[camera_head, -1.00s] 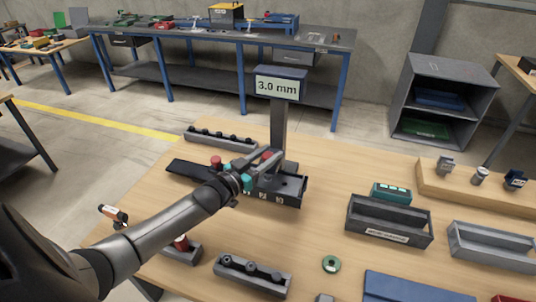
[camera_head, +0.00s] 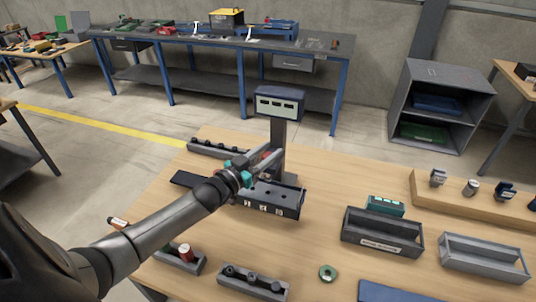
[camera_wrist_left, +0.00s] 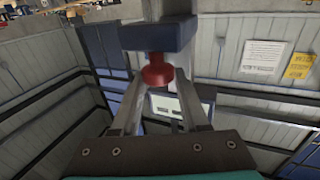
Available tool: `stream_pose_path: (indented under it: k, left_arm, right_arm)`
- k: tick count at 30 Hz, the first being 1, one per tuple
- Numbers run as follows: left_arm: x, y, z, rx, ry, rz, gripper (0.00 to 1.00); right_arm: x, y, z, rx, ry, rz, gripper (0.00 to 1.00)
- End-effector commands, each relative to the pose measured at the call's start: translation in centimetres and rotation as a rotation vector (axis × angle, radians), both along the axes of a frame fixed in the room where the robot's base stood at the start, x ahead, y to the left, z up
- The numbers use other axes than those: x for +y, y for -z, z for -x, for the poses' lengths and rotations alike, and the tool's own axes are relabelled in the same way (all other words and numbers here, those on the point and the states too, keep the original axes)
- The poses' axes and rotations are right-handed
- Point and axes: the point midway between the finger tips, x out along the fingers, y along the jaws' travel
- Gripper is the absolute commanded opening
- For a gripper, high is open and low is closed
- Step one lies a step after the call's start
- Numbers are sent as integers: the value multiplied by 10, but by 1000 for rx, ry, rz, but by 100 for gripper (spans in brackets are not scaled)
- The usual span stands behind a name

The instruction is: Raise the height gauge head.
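The height gauge stands on the wooden table, with a dark column (camera_head: 278,132) and a display (camera_head: 277,106) showing dashes. My left gripper (camera_head: 262,163) reaches in from the left to the gauge head in front of the column. In the left wrist view the gauge head is a dark blue block (camera_wrist_left: 157,34) with a red knob (camera_wrist_left: 157,72) under it. The two fingers lie close on either side of the knob and look shut on it. My right gripper is not in view.
A long tray (camera_head: 218,149) lies behind my left arm, and another tray (camera_head: 252,282) is in front. A green ring (camera_head: 328,273) lies near the front edge.

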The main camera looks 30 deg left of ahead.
Motion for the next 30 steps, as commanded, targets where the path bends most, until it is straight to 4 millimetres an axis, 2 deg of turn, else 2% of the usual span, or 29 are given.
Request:
stream_pose_path:
  k: [1, 6, 17, 23, 30]
  left_arm:
    - [0, -1, 0, -1, 0, -1, 51]
    - [0, 2, 0, 7, -1, -1, 70]
    - [0, 6, 5, 14, -1, -1, 70]
    - [3, 7, 26, 17, -1, -2, 70]
    - [9, 6, 60, 16, -1, -2, 70]
  right_arm:
    - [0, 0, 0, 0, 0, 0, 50]
    - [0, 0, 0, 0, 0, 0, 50]
    - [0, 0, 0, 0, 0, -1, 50]
    - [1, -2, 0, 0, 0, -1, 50]
    - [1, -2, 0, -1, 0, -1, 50]
